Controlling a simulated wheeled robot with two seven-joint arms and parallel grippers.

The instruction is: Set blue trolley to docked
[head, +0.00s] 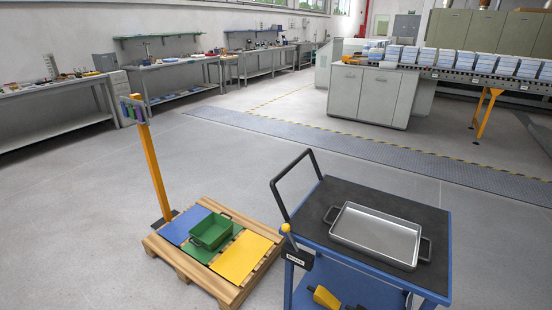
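The blue trolley (449,255) stands at the lower right, with a dark mat on its top and a black push handle (310,152) at its left end. A lever with a yellow knob (286,228) rises at its near left corner, above a black bracket with a small label (298,259) too small to read. A shallow metal tray (374,229) with two dark handles lies on the trolley top. A yellow and black object (326,297) is partly visible on the lower shelf. Neither of my grippers is in view.
A wooden pallet (205,279) left of the trolley carries blue, green and yellow panels and a green crate (209,231). A yellow post (154,170) stands at its back corner. Workbenches line the left wall; a conveyor (482,76) is at back right. The middle floor is clear.

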